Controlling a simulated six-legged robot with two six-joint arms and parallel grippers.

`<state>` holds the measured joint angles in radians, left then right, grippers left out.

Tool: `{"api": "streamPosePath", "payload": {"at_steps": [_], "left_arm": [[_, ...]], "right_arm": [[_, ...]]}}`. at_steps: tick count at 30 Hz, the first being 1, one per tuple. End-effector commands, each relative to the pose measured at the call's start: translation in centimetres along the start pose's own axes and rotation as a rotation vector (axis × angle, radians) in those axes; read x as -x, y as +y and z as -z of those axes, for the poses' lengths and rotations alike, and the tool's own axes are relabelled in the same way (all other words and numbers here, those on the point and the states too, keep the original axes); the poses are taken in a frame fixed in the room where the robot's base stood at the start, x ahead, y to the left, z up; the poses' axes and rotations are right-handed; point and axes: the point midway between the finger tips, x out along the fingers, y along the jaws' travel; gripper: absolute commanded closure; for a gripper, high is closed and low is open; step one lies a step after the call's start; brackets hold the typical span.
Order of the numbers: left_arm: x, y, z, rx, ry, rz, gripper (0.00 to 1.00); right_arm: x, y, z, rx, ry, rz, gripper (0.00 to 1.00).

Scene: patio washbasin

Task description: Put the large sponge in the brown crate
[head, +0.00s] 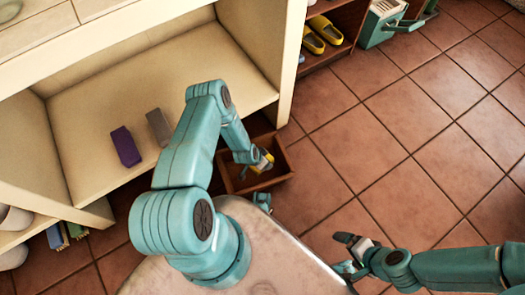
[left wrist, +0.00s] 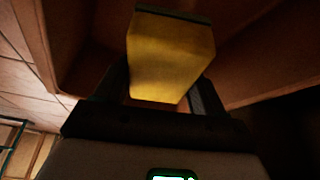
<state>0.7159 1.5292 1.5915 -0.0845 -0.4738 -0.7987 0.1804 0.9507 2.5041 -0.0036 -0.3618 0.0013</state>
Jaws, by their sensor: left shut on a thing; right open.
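The large sponge, a yellow block with a dark layer on one end, shows in the left wrist view (left wrist: 172,60). My left gripper (head: 260,160) is shut on it. In the head view only a small yellow part of the sponge (head: 267,157) shows beside the gripper. The brown crate (head: 286,163) stands on the floor by the shelf unit. The sponge is at the crate's opening; I cannot tell whether it touches the bottom. The crate's wall also shows in the left wrist view (left wrist: 245,65). My right gripper (head: 347,254) is open and empty, above the tiled floor.
A purple block (head: 126,146) and a grey block (head: 158,128) lie on the cream shelf (head: 90,105). Yellow shoes (head: 325,29) sit in a brown rack at the top. A teal and white container (head: 381,20) stands beside it. The tiled floor at right is clear.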

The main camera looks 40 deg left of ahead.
Motion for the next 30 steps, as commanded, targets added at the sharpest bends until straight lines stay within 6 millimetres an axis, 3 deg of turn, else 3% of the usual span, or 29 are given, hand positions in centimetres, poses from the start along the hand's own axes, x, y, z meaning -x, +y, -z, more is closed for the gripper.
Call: {"api": "streamPosePath", "payload": {"at_steps": [11, 22, 23, 25, 30], "left_arm": [[-4.5, 0.0, -1.7, 0.003, 0.0, 0.001, 0.64], [-4.8, 0.0, -1.8, 0.002, 0.0, 0.001, 0.64], [-4.8, -0.1, -1.8, 0.002, 0.0, 0.001, 0.27], [-4.6, 0.0, -1.8, 0.002, 0.0, 0.001, 0.05], [-4.6, 0.0, -1.8, 0.002, 0.0, 0.0, 0.05]], "right_arm": [[-1.9, 1.0, 0.6, -0.014, 0.014, -0.002, 0.05], [-2.1, 1.2, 0.7, -0.016, 0.017, -0.002, 0.05], [-2.0, 1.2, 0.7, -0.016, 0.017, -0.002, 0.05], [-1.9, 1.1, 0.7, -0.016, 0.017, -0.002, 0.05], [-1.9, 1.1, 0.7, -0.016, 0.017, -0.002, 0.05]]}}
